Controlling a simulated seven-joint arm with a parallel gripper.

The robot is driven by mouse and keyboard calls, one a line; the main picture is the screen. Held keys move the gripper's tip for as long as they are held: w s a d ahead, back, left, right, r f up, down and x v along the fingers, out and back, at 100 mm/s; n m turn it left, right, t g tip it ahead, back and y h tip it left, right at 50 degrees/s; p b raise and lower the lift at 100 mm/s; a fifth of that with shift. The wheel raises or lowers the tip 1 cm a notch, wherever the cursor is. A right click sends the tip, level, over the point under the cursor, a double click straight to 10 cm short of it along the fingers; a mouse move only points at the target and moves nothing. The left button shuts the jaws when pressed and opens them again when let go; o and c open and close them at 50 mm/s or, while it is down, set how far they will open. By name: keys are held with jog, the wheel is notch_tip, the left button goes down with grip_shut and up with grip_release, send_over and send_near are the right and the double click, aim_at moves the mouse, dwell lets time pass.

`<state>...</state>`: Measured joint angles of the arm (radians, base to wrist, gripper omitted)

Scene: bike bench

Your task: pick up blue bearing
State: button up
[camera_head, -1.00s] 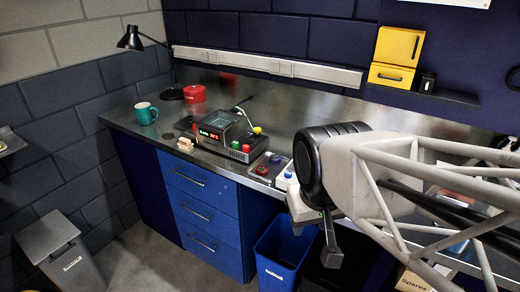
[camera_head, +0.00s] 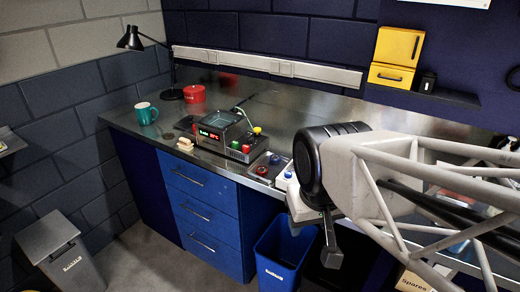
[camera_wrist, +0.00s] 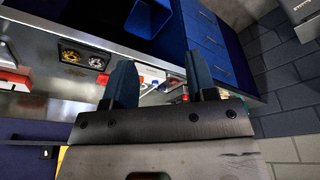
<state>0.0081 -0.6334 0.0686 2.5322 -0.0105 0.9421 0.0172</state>
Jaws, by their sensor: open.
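A small round blue piece (camera_head: 276,159) sits on a dark tray at the front edge of the bench, beside a red one (camera_head: 262,170). A second small blue piece (camera_head: 288,174) shows just right of the tray, on something white. I cannot tell which is the bearing. My gripper (camera_head: 331,245) hangs in front of the bench, right of and nearer than these pieces, partly hidden by my arm. In the wrist view, my gripper (camera_wrist: 160,76) is open, with two dark blue fingers apart and nothing held. No blue bearing is clear there.
A heater-like device (camera_head: 225,137) with a display stands left of the tray. A teal mug (camera_head: 146,113), a red pot (camera_head: 194,93) and a lamp (camera_head: 131,38) are farther left. A blue bin (camera_head: 280,258) stands below. A dark plate with two rings (camera_wrist: 83,58) shows in the wrist view.

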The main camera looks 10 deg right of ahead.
jog(key=shift+o, duration=0.3)
jog(key=m+g, duration=0.3)
jog(key=m, duration=0.8)
send_over(275, 160)
jog(key=w, duration=0.2)
notch_tip(275, 160, down, 11)
jog(key=shift+s+d, duration=0.25)
jog(key=shift+d, duration=0.1)
jog(key=shift+f, duration=1.25)
jog(key=shift+f, duration=0.1)
